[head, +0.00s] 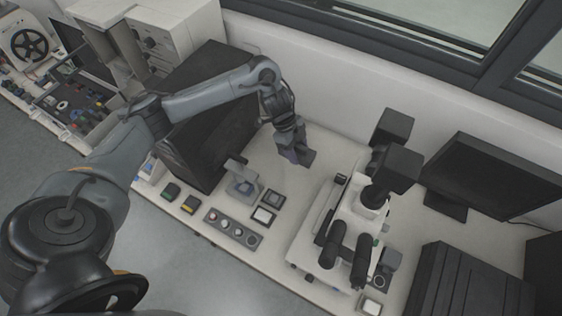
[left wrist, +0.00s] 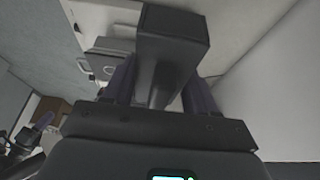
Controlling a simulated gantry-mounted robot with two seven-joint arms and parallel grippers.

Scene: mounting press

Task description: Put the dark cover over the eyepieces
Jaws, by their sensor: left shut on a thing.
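My left gripper (head: 298,146) is shut on the dark cover, holding it above the bench between the black cabinet and the microscope. In the left wrist view the dark cover (left wrist: 172,45) is a box-like dark piece between the two purplish fingers of the left gripper (left wrist: 158,85). In the head view the cover is hard to tell from the fingers. The eyepieces (head: 345,252) are two black tubes on the near side of the white microscope (head: 310,248), right of and nearer than the gripper. They are bare and apart from the cover.
A large black cabinet (head: 215,125) stands left of the gripper. A small grey stand (head: 243,180), a strip of round pieces (head: 232,229) and small trays lie on the bench. Black boxes (head: 400,165) top the microscope. A monitor (head: 492,178) stands right. Bench below the gripper is clear.

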